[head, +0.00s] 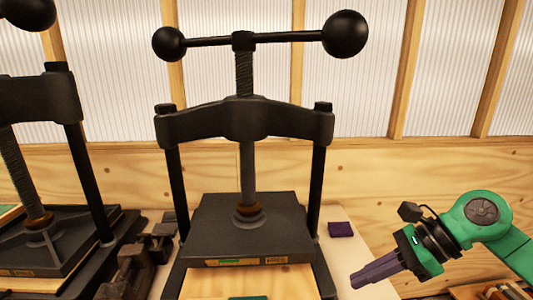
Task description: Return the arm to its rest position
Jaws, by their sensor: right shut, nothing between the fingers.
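My right gripper (372,271) is at the lower right, on the end of a green arm. Its purple fingers are closed together and empty, pointing left toward the press. It is to the right of the black screw press (245,120) and apart from it. My left gripper does not show in the head view.
The press has a dark plate (246,225) over a wooden board (250,283). A second press (40,105) stands at the left. A small purple block (341,229) lies on the pale table (345,257) right of the middle press. A wooden wall is behind.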

